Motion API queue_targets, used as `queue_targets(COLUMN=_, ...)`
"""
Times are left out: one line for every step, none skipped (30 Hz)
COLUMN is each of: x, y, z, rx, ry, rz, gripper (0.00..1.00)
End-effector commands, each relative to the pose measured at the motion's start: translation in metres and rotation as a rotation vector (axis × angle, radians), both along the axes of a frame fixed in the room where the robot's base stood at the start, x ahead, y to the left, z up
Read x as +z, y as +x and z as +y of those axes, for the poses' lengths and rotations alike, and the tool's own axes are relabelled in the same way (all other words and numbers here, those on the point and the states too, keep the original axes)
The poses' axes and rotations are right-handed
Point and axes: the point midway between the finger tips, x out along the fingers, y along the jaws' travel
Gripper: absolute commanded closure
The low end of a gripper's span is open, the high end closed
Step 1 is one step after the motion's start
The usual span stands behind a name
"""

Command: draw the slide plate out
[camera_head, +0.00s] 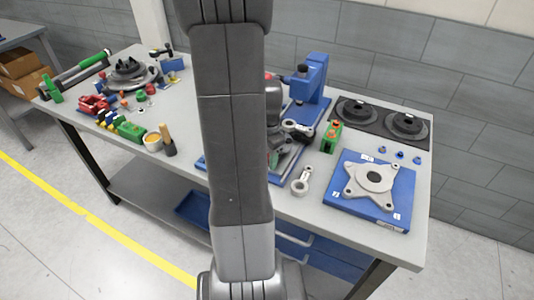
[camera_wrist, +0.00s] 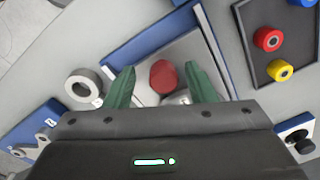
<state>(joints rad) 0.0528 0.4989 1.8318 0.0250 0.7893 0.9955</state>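A grey slide plate (camera_wrist: 178,52) lies in a blue-edged base (camera_wrist: 150,37) in the wrist view. A red knob (camera_wrist: 163,77) stands up on the plate. My gripper (camera_wrist: 160,66) is open, with one green finger on each side of the red knob. Both fingers look apart from the knob, and I cannot tell their height above the plate.
A grey ring-ended link (camera_head: 301,182) lies close to the fixture, and its ring shows in the wrist view (camera_wrist: 72,87). A green block (camera_head: 330,137) and a blue plate (camera_head: 345,203) with a grey flange (camera_head: 354,183) stand to the right. A dark tray (camera_wrist: 247,55) holds coloured rollers.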

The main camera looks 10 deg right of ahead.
Motion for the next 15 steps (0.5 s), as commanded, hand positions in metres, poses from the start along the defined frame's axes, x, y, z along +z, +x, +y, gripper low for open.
queue_targets(x=0.0, y=0.0, z=0.0, rx=0.0, ry=0.0, rz=-0.001, gripper=0.5)
queue_targets(x=0.0, y=0.001, z=0.0, rx=0.0, ry=0.0, rz=-0.001, gripper=0.5)
queue_targets(x=0.0, y=0.001, z=0.0, rx=0.0, ry=-0.001, rz=-0.002, gripper=0.5)
queue_targets(x=0.0, y=0.001, z=0.0, rx=0.0, ry=-0.001, rz=-0.003, gripper=0.5)
queue_targets(x=0.0, y=0.001, z=0.0, rx=0.0, ry=-0.001, rz=-0.003, gripper=0.5)
queue_targets(x=0.0, y=0.001, z=0.0, rx=0.0, ry=-0.001, rz=-0.003, gripper=0.5)
queue_targets(x=0.0, y=0.001, z=0.0, rx=0.0, ry=-0.001, rz=-0.003, gripper=0.5)
queue_targets(x=0.001, y=0.001, z=-0.001, rx=0.0, ry=-0.002, rz=-0.003, gripper=0.5)
queue_targets(x=0.002, y=0.001, z=-0.001, rx=0.0, ry=-0.001, rz=-0.004, gripper=0.5)
queue_targets(x=0.004, y=0.002, z=-0.001, rx=0.0, ry=-0.001, rz=-0.004, gripper=0.5)
queue_targets(x=0.006, y=0.002, z=-0.001, rx=0.0, ry=-0.002, rz=-0.005, gripper=0.5)
queue_targets(x=0.01, y=0.002, z=-0.001, rx=0.001, ry=-0.001, rz=-0.008, gripper=0.5)
queue_targets(x=0.013, y=0.002, z=-0.001, rx=0.001, ry=-0.001, rz=-0.008, gripper=0.5)
queue_targets(x=0.017, y=0.002, z=-0.001, rx=0.001, ry=-0.002, rz=-0.007, gripper=0.5)
queue_targets(x=0.023, y=0.002, z=-0.001, rx=0.0, ry=-0.002, rz=-0.009, gripper=0.5)
